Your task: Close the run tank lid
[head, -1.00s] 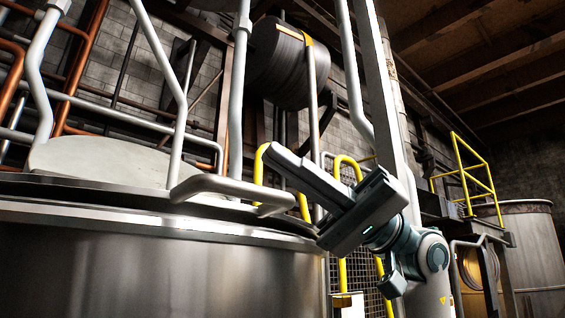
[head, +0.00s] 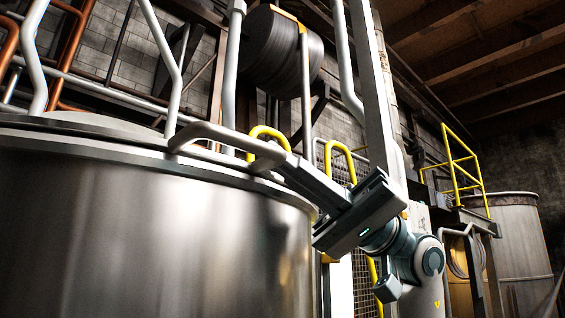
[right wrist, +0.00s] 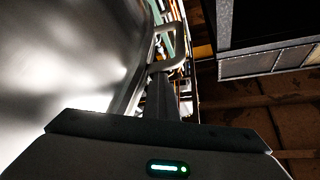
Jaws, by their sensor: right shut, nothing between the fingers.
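The run tank (head: 150,220) is a big shiny steel drum filling the left of the head view. Its lid (head: 95,122) shows at a grazing angle as a thin grey top at the rim. I cannot tell whether it is fully seated. A bent grey handle (head: 225,136) sticks out over the front rim. My right gripper (head: 268,160) is shut and empty, its tip at the handle's right end; contact is unclear. The right wrist view also shows the steel tank wall (right wrist: 60,70), the handle (right wrist: 170,62) and my shut fingers (right wrist: 163,92) just below it. My left gripper is out of view.
Yellow guard rails (head: 340,155) stand behind my right gripper. A grey post (head: 372,95) rises behind my right arm. Grey pipes (head: 165,50) stand behind the tank. Another tank (head: 518,235) and a yellow-railed platform (head: 462,175) are at the far right.

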